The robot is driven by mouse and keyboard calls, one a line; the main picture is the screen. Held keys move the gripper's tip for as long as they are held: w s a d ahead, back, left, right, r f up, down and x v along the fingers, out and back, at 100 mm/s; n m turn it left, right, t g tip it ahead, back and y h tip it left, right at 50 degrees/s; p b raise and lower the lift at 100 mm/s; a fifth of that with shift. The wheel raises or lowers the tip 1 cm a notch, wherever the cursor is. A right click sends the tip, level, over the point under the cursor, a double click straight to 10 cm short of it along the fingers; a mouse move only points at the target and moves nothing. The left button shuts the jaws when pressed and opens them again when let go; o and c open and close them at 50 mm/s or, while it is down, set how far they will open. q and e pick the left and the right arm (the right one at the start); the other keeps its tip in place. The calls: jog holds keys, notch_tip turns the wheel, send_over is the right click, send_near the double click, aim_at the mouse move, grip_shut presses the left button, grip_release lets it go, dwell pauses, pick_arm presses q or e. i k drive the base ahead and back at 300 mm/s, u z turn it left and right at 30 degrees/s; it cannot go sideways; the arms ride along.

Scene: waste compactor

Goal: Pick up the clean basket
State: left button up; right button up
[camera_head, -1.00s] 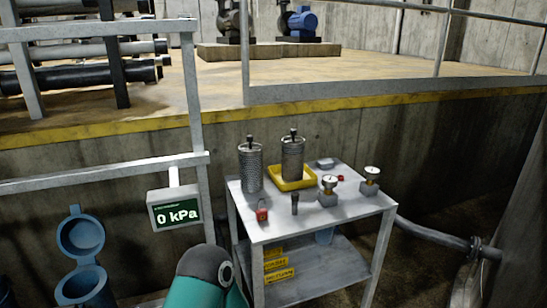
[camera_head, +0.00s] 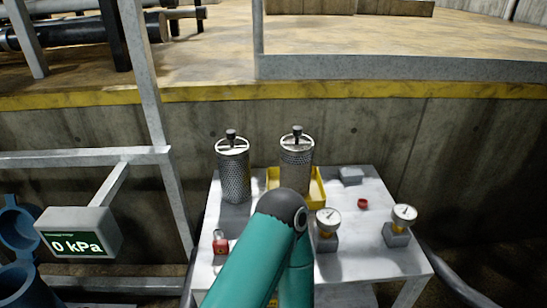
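Two perforated metal baskets with black top knobs stand upright on a grey metal table (camera_head: 345,262). The left basket (camera_head: 233,177) stands on the bare tabletop. The right basket (camera_head: 297,158) stands in a yellow tray (camera_head: 318,190), its lower part hidden by my teal arm. I cannot tell from their looks which one is clean. My arm rises from the bottom edge, its dark joint in front of the tray. Neither gripper is in view.
A red padlock-like item (camera_head: 220,243) lies at the table's left. Two gauges (camera_head: 328,222) (camera_head: 403,217), a small red item (camera_head: 362,203) and a grey block (camera_head: 351,176) are on the right. A display (camera_head: 78,243) reads 0 kPa. A railing post (camera_head: 160,130) stands left.

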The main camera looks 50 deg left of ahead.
aim_at(232, 153)
jog(key=i, duration=0.5)
jog(key=u, duration=3.1)
